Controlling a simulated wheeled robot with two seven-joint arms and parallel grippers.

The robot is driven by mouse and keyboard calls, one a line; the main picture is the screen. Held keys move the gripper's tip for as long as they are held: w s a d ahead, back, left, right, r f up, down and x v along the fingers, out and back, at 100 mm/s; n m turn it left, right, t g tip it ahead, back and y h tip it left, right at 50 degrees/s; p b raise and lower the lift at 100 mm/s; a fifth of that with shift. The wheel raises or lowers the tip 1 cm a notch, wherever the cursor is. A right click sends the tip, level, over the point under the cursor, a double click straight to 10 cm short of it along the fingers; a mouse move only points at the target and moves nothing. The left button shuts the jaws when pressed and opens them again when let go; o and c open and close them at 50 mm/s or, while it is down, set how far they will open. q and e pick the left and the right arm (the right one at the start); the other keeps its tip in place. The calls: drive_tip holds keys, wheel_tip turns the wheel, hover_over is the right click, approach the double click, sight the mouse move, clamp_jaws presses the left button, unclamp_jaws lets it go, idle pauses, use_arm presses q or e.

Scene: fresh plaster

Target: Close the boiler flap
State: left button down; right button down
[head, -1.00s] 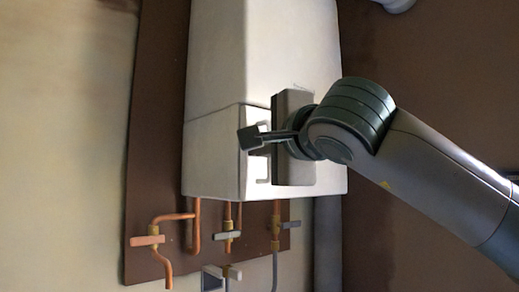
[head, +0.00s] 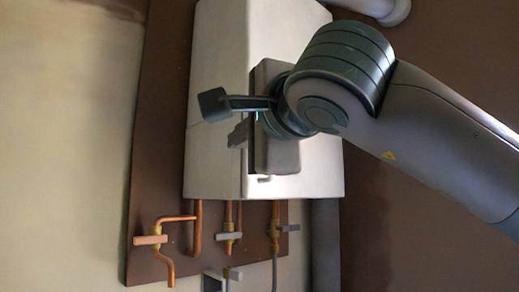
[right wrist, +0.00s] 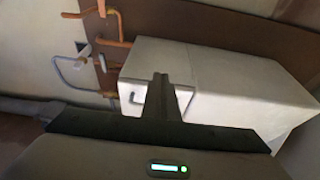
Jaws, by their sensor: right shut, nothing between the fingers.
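The white boiler (head: 220,70) hangs on the wall, and it also shows in the right wrist view (right wrist: 235,85). Its flap (head: 213,165) is the lower front part, below a seam. In the wrist view the flap (right wrist: 187,95) has a thin bar handle (right wrist: 132,102); whether it stands slightly ajar I cannot tell. My right gripper (head: 238,136) is in front of the boiler's lower part and hides much of the flap and handle in the head view. In the wrist view its fingers (right wrist: 160,85) are shut and empty, just right of the handle. My left gripper is not in view.
Copper pipes with valves (head: 149,239) come out below the boiler in front of a brown backboard (head: 150,150). A white round pipe (head: 390,10) is at the top right. The plaster wall at left is clear.

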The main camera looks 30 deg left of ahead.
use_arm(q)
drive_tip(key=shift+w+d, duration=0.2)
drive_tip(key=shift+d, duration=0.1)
use_arm(e)
drive_tip(key=shift+s+a, duration=0.2)
drive_tip(key=shift+s, duration=0.35)
drive_tip(key=shift+s+a, duration=0.15)
drive_tip(key=shift+s, duration=0.4)
drive_tip(key=shift+f, duration=0.1)
